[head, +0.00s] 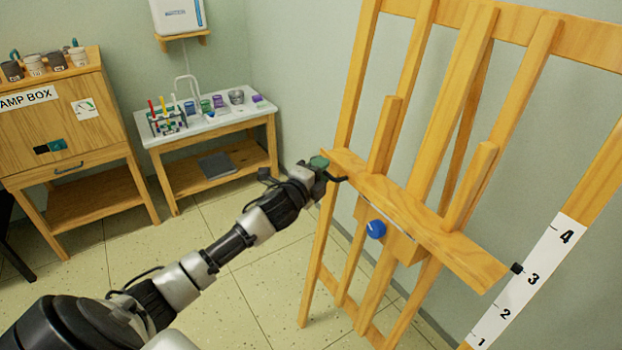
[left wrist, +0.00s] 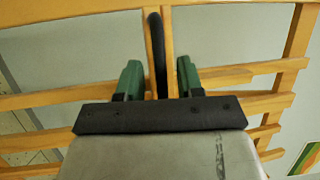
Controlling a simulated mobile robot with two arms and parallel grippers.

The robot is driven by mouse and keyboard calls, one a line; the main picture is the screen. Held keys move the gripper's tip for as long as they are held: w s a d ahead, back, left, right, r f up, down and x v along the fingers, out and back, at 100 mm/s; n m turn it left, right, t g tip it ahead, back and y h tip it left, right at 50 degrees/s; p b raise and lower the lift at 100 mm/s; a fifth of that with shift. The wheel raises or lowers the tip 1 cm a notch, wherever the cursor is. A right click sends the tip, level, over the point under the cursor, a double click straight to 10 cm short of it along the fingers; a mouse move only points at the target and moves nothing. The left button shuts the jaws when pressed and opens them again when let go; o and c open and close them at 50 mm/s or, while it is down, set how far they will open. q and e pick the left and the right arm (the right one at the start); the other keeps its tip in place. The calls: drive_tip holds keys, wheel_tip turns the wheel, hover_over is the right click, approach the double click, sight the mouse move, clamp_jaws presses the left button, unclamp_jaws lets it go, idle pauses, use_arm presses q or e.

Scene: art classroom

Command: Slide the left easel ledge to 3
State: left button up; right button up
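The easel ledge (head: 410,208) is a wooden bar across the easel's front, with a blue knob (head: 376,229) below it. A black pointer (head: 517,268) at its right end sits beside the white scale (head: 530,285), close to the 3. A black handle (head: 338,179) sticks out at the ledge's left end. My left gripper (head: 320,163) is at this handle. In the left wrist view its green fingers (left wrist: 157,78) are apart, with the black handle (left wrist: 156,45) between them and gaps showing on both sides. My right gripper is not in view.
A white-topped table (head: 210,122) with art supplies stands behind the arm. A wooden stamp box cabinet (head: 60,120) stands at the left. The tiled floor (head: 260,290) between them and the easel is clear.

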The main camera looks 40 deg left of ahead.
use_arm(q)
drive_tip(key=s, duration=1)
drive_tip(key=shift+b, duration=0.35)
drive_tip(key=s+a+f+n+g+y+p, duration=0.1)
drive_tip(key=s+f+n+g, duration=0.2)
drive_tip(key=f, duration=0.8)
drive_tip(key=s+f+n+g+p, duration=0.1)
drive_tip(key=s+f+n+g, duration=0.2)
drive_tip(key=f, duration=0.8)
drive_tip(key=s+a+f+n+g+y, duration=0.1)
drive_tip(key=s+f+n+g, duration=0.2)
drive_tip(key=f, duration=0.7)
drive_tip(key=s+d+f+n+g+p, duration=0.1)
drive_tip(key=s+d+f+n+g, duration=0.3)
drive_tip(key=s+f, duration=0.95)
drive_tip(key=s+d+f+n+g, duration=0.1)
drive_tip(key=s+d+f, duration=0.1)
drive_tip(key=s, duration=0.5)
drive_tip(key=s+d+f+g+h+p, duration=0.1)
drive_tip(key=s+d+f, duration=0.2)
drive_tip(key=s+d, duration=0.2)
drive_tip(key=s+d+f+n+g+h, duration=0.1)
drive_tip(key=s+d, duration=0.3)
drive_tip(key=s, duration=0.5)
drive_tip(key=shift+s+d+f+n+g, duration=0.3)
drive_tip(key=shift+s+f+g, duration=0.15)
drive_tip(key=shift+f, duration=0.4)
drive_tip(key=shift+w, duration=0.1)
